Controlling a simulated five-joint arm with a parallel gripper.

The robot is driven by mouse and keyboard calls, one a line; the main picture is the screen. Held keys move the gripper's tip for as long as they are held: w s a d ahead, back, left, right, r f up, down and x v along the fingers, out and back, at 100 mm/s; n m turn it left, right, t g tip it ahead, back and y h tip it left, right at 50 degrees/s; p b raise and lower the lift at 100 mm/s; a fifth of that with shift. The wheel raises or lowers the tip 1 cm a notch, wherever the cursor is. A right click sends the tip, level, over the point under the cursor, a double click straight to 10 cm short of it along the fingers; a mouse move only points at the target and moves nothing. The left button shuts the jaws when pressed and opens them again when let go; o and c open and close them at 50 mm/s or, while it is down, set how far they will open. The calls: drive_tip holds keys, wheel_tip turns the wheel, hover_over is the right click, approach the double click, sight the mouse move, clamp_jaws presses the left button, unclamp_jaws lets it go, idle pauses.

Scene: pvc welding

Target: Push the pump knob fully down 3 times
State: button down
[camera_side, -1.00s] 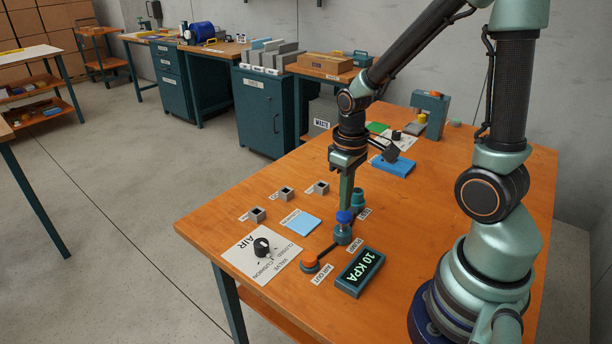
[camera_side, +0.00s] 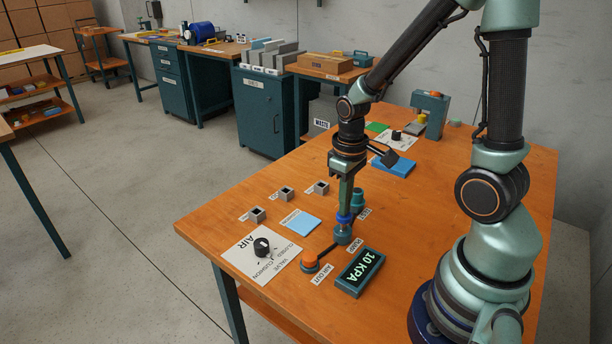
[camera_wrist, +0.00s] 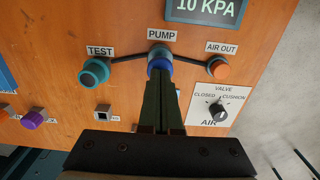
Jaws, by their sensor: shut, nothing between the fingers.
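The pump has a blue knob (camera_side: 344,218) on top of a teal-grey body (camera_side: 342,236). My gripper (camera_side: 345,211) is shut and empty, pointing down with its fingertips on top of the knob. In the wrist view the fingers (camera_wrist: 162,82) cover most of the knob, and a blue rim of it (camera_wrist: 160,68) shows beyond the tips beside the PUMP label (camera_wrist: 161,34). The display (camera_side: 360,272) reads 10 KPA. How far the knob is pressed is hard to tell exactly.
The orange AIR OUT button (camera_side: 310,261) and the teal TEST part (camera_side: 357,200) stand close to the pump, joined by dark tubes. The AIR valve dial (camera_side: 262,247) sits on a white plate. A blue square pad (camera_side: 303,222) lies left of the pump.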

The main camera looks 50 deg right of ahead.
drive_tip(key=shift+f, duration=1.5)
drive_tip(key=shift+r, duration=2.7)
drive_tip(key=a+r+t, duration=0.2)
drive_tip(key=a+r, duration=0.1)
drive_tip(key=r, duration=0.4)
drive_tip(key=a+r+t, duration=0.3)
drive_tip(key=a+r, duration=0.1)
drive_tip(key=r, duration=0.3)
drive_tip(key=shift+s+r+t, duration=0.25)
drive_tip(key=shift+r+t, duration=0.05)
drive_tip(key=shift+r, duration=0.1)
